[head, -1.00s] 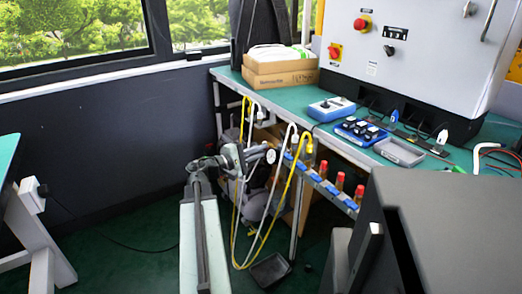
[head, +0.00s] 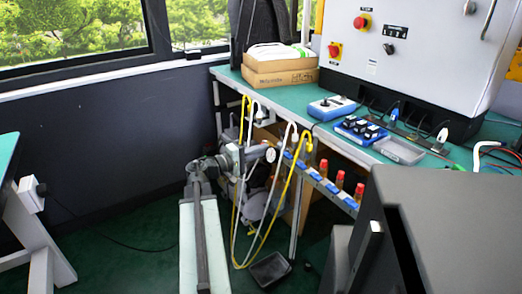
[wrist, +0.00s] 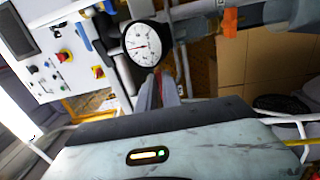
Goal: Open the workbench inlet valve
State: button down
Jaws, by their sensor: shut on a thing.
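My gripper (wrist: 158,84) is in the wrist view, its grey fingers closed just below a round white dial gauge (wrist: 142,44). A thin reddish part shows at the fingertips, and the fingers hide most of what they hold, so I cannot make out its full shape. In the head view my arm reaches to the left end of the workbench (head: 282,98), below its top. The gripper's tips are too small to tell there.
Yellow and white hoses (head: 290,190) hang beside the arm. A black tray (head: 270,268) lies on the floor. A grey control cabinet (head: 420,55) and cardboard boxes (head: 280,70) stand on the bench. A large dark grey box (head: 450,230) fills the lower right.

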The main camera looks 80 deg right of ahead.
jog(key=shift+a+f, duration=0.1)
jog(key=c, duration=1.5)
grip_release()
jog(key=v, duration=0.7)
jog(key=shift+w+a, duration=0.2)
jog(key=shift+w, duration=0.15)
